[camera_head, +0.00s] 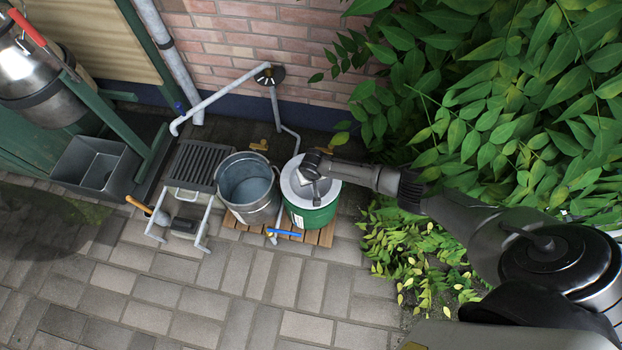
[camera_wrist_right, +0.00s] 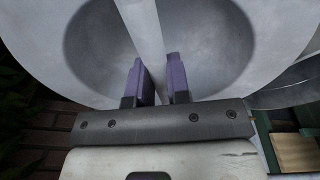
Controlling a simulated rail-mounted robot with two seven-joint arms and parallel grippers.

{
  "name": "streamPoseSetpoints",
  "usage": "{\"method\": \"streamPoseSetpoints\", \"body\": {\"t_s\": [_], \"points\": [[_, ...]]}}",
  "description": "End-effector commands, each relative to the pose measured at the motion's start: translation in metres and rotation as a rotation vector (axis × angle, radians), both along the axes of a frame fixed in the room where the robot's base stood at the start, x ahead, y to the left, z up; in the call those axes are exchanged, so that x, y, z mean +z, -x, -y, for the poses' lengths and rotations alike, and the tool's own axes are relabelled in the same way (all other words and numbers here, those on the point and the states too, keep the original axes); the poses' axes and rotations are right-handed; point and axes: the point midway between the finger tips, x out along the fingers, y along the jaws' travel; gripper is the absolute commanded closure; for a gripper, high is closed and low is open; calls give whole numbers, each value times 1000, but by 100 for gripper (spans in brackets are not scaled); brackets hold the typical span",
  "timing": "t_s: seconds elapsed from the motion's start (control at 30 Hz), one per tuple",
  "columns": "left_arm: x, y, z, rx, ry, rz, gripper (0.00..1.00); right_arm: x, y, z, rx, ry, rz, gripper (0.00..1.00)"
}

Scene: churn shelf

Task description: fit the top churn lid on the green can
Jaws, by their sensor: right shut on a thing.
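The green can (camera_head: 311,218) stands on a wooden slatted pallet, to the right of a metal bucket. The pale grey churn lid (camera_head: 292,189) lies over the can's top in the head view; whether it is fully seated I cannot tell. My right gripper (camera_head: 312,173) is over the lid from the right. In the right wrist view my right gripper (camera_wrist_right: 161,78) has its purple fingers on both sides of the bar handle (camera_wrist_right: 143,28), above the lid's dished surface (camera_wrist_right: 95,45). The can is hidden beneath the lid there. My left gripper is not in view.
The metal bucket (camera_head: 248,187) stands close on the left on the same pallet (camera_head: 327,235). A grey slatted stand (camera_head: 190,166) is further left. A pipe (camera_head: 222,96) runs along the brick wall behind. Leafy plants (camera_head: 480,110) crowd the right. The paving in front is clear.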

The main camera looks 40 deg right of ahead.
Motion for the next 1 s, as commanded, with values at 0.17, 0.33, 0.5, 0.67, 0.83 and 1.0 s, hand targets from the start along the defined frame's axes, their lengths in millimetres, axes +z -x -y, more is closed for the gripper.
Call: {"method": "streamPoseSetpoints", "body": {"t_s": [0.17,0.33,0.5,0.67,0.83,1.0], "points": [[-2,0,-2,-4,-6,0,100,-3,-1,0,0,-1,3,100],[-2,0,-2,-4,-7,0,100,-4,-1,0,0,-1,3,100],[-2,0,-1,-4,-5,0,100,-4,-1,0,0,-1,3,80],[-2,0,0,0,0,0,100,-4,-1,0,0,-1,1,65],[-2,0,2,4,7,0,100,-5,0,0,0,0,1,53],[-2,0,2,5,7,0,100,-6,1,0,1,1,-3,53]]}}
